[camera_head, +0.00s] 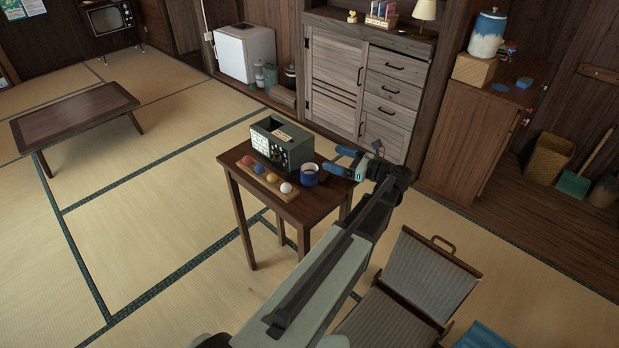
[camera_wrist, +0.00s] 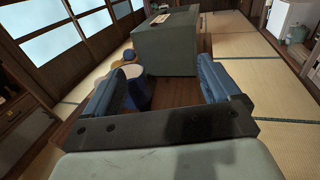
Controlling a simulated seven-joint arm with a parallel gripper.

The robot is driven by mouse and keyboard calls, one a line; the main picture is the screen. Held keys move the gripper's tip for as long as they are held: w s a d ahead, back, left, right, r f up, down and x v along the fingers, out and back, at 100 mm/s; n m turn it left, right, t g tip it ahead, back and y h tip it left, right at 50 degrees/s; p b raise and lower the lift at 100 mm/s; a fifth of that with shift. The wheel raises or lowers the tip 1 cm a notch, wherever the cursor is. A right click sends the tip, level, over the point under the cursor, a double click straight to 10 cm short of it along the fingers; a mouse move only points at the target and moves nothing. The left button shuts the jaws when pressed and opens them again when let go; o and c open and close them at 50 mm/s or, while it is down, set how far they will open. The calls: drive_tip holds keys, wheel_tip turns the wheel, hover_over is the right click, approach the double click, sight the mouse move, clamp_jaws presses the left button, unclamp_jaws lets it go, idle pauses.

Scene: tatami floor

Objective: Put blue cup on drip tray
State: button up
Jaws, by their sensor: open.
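The blue cup (camera_head: 309,176) stands upright near the right front corner of a small dark wooden table. My gripper (camera_head: 340,162) is open, with blue fingers, just right of the cup in the head view. In the wrist view the gap between its fingers (camera_wrist: 163,78) holds nothing gripped. I cannot make out a drip tray for certain in either view.
A dark green box-shaped appliance (camera_head: 282,143) stands on the table behind the cup, also large in the wrist view (camera_wrist: 166,48). A wooden strip (camera_head: 264,183) with several coloured balls lies left of the cup. A folding chair (camera_head: 425,270) stands at right.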

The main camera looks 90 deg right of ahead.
sight(317, 174)
drive_tip(key=s+a+f+n+t+y, duration=0.1)
drive_tip(key=s+a+f+y, duration=0.1)
drive_tip(key=s+a+f, duration=0.35)
drive_tip(key=shift+n, duration=0.3)
drive_tip(key=x, duration=0.5)
drive_tip(key=a+r+x, duration=0.1)
drive_tip(key=x, duration=0.9)
drive_tip(key=shift+w+a+r, duration=0.35)
drive_tip(key=shift+a+r, duration=0.05)
drive_tip(key=shift+c, duration=0.2)
drive_tip(key=c, duration=1.2)
drive_tip(key=shift+r, duration=5)
